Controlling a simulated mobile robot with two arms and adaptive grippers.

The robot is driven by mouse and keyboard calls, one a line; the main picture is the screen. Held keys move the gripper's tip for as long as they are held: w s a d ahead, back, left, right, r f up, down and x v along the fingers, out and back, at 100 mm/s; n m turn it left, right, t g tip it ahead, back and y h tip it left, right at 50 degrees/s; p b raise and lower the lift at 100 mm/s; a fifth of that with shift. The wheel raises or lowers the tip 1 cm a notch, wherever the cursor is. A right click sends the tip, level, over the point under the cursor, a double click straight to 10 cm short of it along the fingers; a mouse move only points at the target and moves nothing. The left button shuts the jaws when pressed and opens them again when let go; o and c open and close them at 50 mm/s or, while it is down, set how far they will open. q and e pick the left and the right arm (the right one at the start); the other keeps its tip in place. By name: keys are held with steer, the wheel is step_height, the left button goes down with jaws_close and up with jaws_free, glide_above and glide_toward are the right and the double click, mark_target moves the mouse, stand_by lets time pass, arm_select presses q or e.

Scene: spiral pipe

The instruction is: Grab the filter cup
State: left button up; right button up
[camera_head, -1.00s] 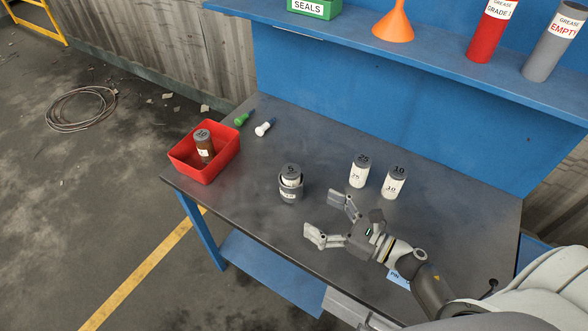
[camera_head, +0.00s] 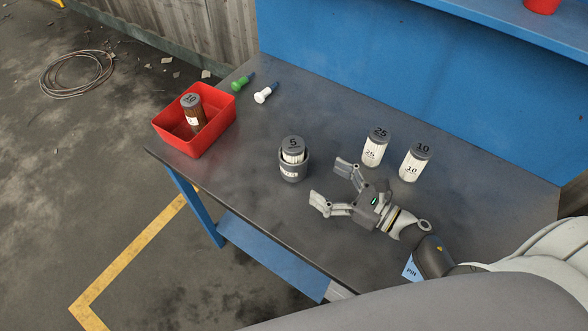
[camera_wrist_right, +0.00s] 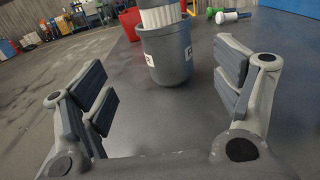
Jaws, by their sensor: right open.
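The filter cup (camera_head: 293,170) is a dark grey cup standing upright on the workbench, with a white filter (camera_head: 292,149) marked 5 sitting in it. In the right wrist view the cup (camera_wrist_right: 167,58) stands ahead, between the directions of the two fingers and beyond their tips. My right gripper (camera_head: 332,182) is open and empty, to the lower right of the cup and apart from it. It also shows in the right wrist view (camera_wrist_right: 165,95). My left gripper is not in view.
Two white filters, marked 25 (camera_head: 375,149) and 10 (camera_head: 414,164), stand right of the cup. A red bin (camera_head: 172,139) holding a brown filter (camera_head: 194,115) is at the left. Green (camera_head: 240,82) and white (camera_head: 264,94) handled items lie behind. The dark bench top (camera_head: 255,240) is otherwise largely clear.

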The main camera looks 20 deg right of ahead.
mark_target(305, 168)
steer(key=shift+w+f, duration=0.15)
steer(key=shift+f, duration=0.35)
steer(key=shift+w+a+r, duration=0.1)
steer(key=shift+w+a, duration=0.1)
steer(key=shift+w, duration=0.05)
steer(key=p+x, duration=0.1)
steer(key=x, duration=0.3)
steer(key=shift+w+a, duration=0.2)
steer(key=shift+w, duration=0.1)
steer(key=x, duration=0.2)
steer(key=p+x, duration=0.1)
steer(key=x, duration=0.1)
steer(key=shift+w+d+f, duration=0.1)
steer(key=shift+w+f, duration=0.1)
steer(key=shift+w, duration=0.25)
steer(key=shift+w+a+f, duration=0.1)
steer(key=shift+w+a, duration=0.15)
steer(key=shift+w, duration=0.1)
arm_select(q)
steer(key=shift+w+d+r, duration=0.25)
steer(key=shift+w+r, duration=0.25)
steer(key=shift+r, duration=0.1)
arm_select(e)
steer(key=shift+s, duration=0.1)
steer(key=shift+c, duration=0.3)
